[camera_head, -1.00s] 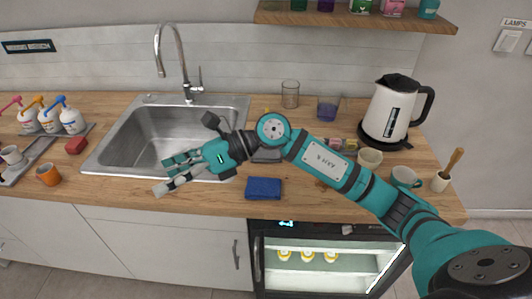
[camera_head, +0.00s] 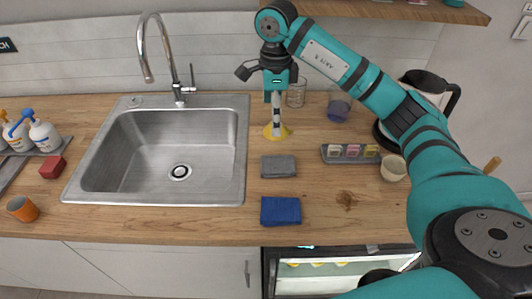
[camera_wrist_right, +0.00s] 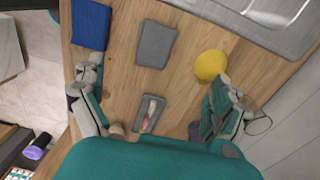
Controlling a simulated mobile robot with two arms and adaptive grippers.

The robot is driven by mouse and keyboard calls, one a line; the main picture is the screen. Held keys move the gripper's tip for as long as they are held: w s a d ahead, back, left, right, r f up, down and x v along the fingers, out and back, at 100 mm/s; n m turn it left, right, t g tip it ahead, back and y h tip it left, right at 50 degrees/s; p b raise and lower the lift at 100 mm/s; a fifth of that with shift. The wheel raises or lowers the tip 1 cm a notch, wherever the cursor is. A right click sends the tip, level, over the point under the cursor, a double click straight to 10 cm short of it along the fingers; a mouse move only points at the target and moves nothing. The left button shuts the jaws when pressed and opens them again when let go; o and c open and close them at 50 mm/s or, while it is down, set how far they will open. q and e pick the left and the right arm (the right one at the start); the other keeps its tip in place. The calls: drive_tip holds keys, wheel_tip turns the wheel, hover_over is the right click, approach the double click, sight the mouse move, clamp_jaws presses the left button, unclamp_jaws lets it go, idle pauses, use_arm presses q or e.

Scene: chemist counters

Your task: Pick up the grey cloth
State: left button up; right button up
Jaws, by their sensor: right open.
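The grey cloth (camera_head: 278,166) lies folded flat on the wooden counter, right of the sink and behind a folded blue cloth (camera_head: 281,211). My right gripper (camera_head: 277,120) hangs above the counter behind the grey cloth, fingers pointing down, over a round yellow thing (camera_head: 270,132). In the right wrist view the gripper (camera_wrist_right: 155,103) is open and empty. There the grey cloth (camera_wrist_right: 156,44) lies beyond the fingertips, uncovered and untouched, between the blue cloth (camera_wrist_right: 91,24) and the yellow thing (camera_wrist_right: 210,65). My left gripper is not in view.
The sink (camera_head: 180,150) is to the left. A small grey tray (camera_head: 350,153) with little blocks and a cup (camera_head: 393,167) are to the right. A glass (camera_head: 296,92), a purple beaker (camera_head: 338,107) and a kettle (camera_head: 425,90) stand behind. A shelf (camera_head: 400,10) is above.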

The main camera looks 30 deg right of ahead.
wheel_tip(320, 180, down, 4)
drive_tip(key=s+p, duration=0.1)
drive_tip(key=s, duration=0.1)
drive_tip(key=p, duration=0.2)
hover_over(277, 163)
drive_tip(key=f, duration=0.6)
drive_tip(key=shift+w+a+f, duration=0.15)
drive_tip(key=shift+w+f, duration=0.05)
drive_tip(key=shift+s+f, duration=0.15)
drive_tip(key=shift+f, duration=0.3)
drive_tip(key=shift+s+f+p, duration=0.1)
drive_tip(key=shift+f+p, duration=0.15)
drive_tip(key=shift+p, duration=0.2)
wheel_tip(277, 163, down, 4)
drive_tip(key=shift+r+p, duration=0.1)
drive_tip(key=shift+p, duration=0.8)
drive_tip(key=shift+f, duration=0.45)
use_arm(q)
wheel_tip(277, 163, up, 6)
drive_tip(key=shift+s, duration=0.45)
use_arm(e)
drive_tip(key=c, duration=0.8)
